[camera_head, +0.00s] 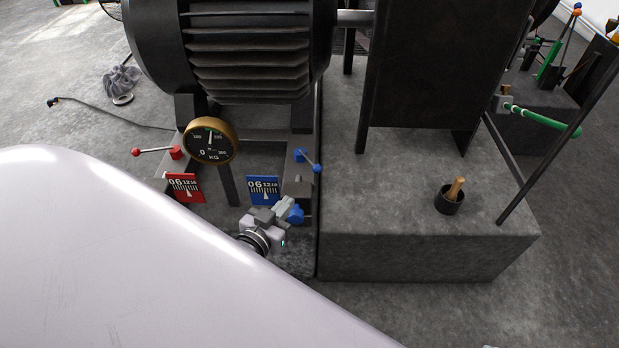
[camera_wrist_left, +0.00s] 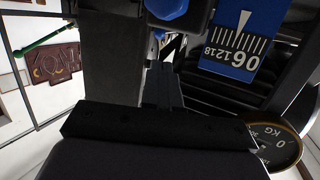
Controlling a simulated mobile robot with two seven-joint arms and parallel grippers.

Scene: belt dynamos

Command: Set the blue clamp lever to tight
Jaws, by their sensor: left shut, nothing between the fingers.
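The blue clamp lever (camera_head: 308,161) is a short rod with a blue ball at its lower right end, on a blue hub below the motor. My left gripper (camera_head: 286,207) is shut and empty, below the lever and apart from it. A blue knob (camera_head: 296,214) is right beside its fingertips; I cannot tell whether they touch. In the left wrist view, the shut fingers (camera_wrist_left: 162,84) point toward a blue round part (camera_wrist_left: 167,7) at the top edge. My right gripper is not in view.
A blue scale plate (camera_head: 264,190) stands left of the lever. A red scale plate (camera_head: 185,187), a red lever (camera_head: 155,150) and a brass-rimmed gauge (camera_head: 210,141) are farther left. The big motor (camera_head: 245,50) overhangs behind. A black cup (camera_head: 450,200) stands on the concrete block at right.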

